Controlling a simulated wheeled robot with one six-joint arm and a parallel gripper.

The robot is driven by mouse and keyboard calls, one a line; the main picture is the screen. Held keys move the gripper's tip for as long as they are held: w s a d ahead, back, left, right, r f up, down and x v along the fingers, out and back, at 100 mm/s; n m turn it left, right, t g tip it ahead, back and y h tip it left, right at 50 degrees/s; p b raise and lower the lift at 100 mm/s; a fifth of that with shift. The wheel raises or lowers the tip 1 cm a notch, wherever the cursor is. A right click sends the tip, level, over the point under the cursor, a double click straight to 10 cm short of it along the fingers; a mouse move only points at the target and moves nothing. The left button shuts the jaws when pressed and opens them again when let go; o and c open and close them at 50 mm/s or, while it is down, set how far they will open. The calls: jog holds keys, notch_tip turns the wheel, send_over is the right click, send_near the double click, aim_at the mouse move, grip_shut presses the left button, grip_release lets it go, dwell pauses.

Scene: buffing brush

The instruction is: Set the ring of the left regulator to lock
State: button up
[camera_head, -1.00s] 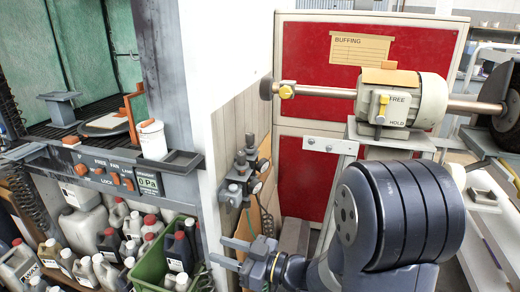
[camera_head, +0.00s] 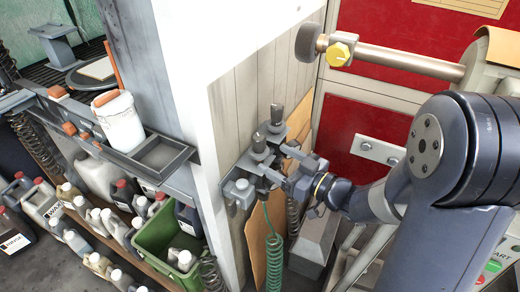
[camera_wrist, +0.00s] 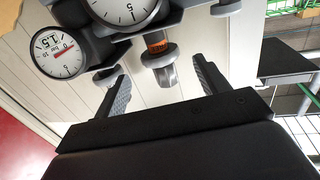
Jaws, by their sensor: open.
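Two dark regulators are mounted one behind the other on the plank wall. The left regulator (camera_head: 258,146) is the nearer one in the head view; the other regulator (camera_head: 277,115) sits behind it. In the wrist view, a regulator's pale knob (camera_wrist: 161,62) and ring, with an orange band (camera_wrist: 157,44) above, lie between and beyond the fingertips. Two white gauges show there, one (camera_wrist: 60,52) at left and one (camera_wrist: 126,6) at the top edge. My gripper (camera_head: 270,175) is open and empty, close to the left regulator. It also shows in the wrist view (camera_wrist: 160,72). The ring's setting cannot be read.
A grey bracket (camera_head: 240,190) and a green coiled hose (camera_head: 274,262) are beside my gripper. A green crate (camera_head: 165,240) and several bottles stand at lower left. A white wall corner is left of the regulators.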

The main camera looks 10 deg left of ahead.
aim_at(260, 156)
jog(key=shift+x, duration=3.15)
jog(key=shift+c, duration=0.5)
jog(key=c, duration=1.3)
jog(key=shift+f+b, duration=0.95)
jog(key=shift+f, duration=0.05)
jog(key=shift+s, duration=0.1)
jog(key=o, duration=1.4)
jog(key=shift+r, duration=0.1)
